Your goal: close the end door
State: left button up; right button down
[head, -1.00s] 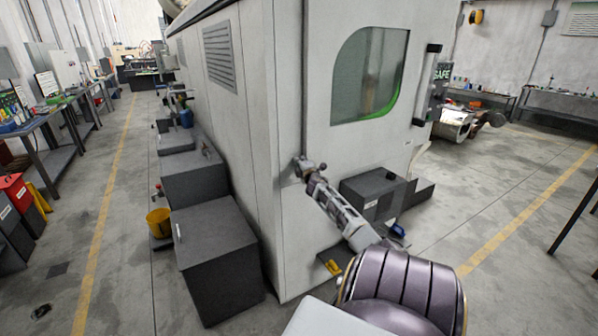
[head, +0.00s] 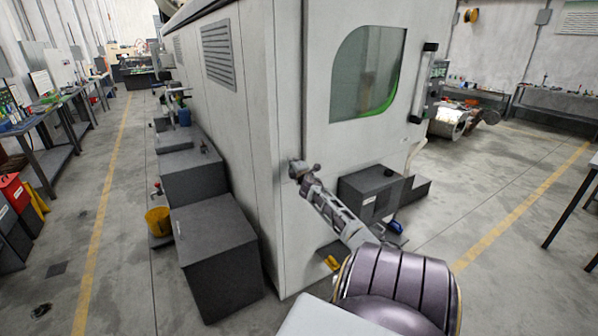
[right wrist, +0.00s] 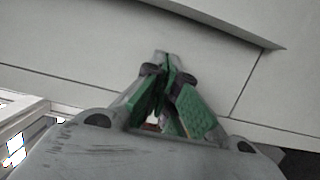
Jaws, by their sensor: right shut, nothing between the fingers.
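The end door (head: 350,150) is the pale panel on the near end of the big machine, with a rounded green-edged window (head: 368,75) and a black vertical handle (head: 430,85) at its right. It looks shut or nearly so; I cannot tell whether a small gap is left. My right gripper (head: 298,168) is at the panel's lower left, shut and empty, close against the surface; contact is unclear. In the right wrist view its green-padded fingers (right wrist: 165,58) meet at the tips in front of pale panels. My left gripper is not in view.
Dark grey boxes (head: 215,255) stand along the machine's left side, with a yellow bucket (head: 158,221) nearby. A dark step box (head: 370,195) sits low before the end face. Workbenches line the left (head: 45,125). Open floor lies to the right.

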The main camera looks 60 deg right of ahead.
jog(key=v, duration=0.8)
dwell(0.4)
jog(key=shift+m, duration=0.3)
dwell(0.6)
